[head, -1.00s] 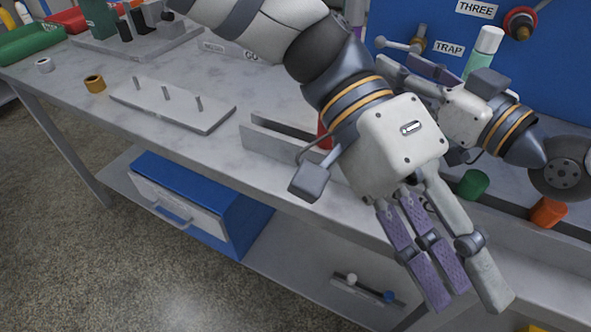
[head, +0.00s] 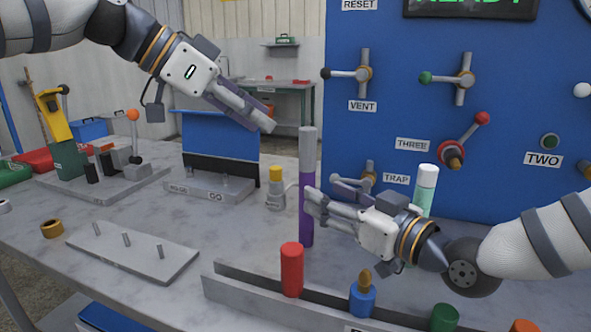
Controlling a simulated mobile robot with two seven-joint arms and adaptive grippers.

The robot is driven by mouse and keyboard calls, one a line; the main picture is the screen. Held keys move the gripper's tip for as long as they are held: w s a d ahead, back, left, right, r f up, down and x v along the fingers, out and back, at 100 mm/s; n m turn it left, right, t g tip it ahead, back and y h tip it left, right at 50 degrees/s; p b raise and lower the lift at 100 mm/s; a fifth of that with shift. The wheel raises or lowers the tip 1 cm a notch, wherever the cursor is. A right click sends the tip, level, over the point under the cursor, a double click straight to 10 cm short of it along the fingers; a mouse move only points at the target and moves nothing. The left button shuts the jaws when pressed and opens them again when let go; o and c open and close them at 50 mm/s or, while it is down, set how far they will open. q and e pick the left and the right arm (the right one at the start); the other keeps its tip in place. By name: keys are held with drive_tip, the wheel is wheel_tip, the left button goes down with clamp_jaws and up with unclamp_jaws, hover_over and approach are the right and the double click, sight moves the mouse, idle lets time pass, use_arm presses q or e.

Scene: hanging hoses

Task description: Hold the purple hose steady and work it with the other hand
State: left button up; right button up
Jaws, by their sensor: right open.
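The purple hose (head: 307,175) stands upright in the head view, in front of the blue panel's left edge. Its upper part is a grey tube and its lower end is near the tabletop. My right gripper (head: 318,203) is open, with its fingertips close to the hose's right side at mid-height, overlapping its edge. I cannot tell whether they touch. My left gripper (head: 265,122) is up and left of the hose's grey upper part, apart from it, fingers pointing down right. Its fingers are seen side-on, so their opening is unclear.
The blue panel (head: 385,130) with levers and valves stands behind. On the table are a yellow-capped fitting (head: 276,190), a pegged plate (head: 135,254), and a rail (head: 240,289) with a red cylinder (head: 292,270) and a blue one (head: 362,300). A pale green-white bottle (head: 424,190) stands behind my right gripper.

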sight(307, 184)
drive_tip(key=x, duration=0.6)
drive_tip(key=shift+w+a, duration=0.15)
drive_tip(key=shift+c, duration=0.6)
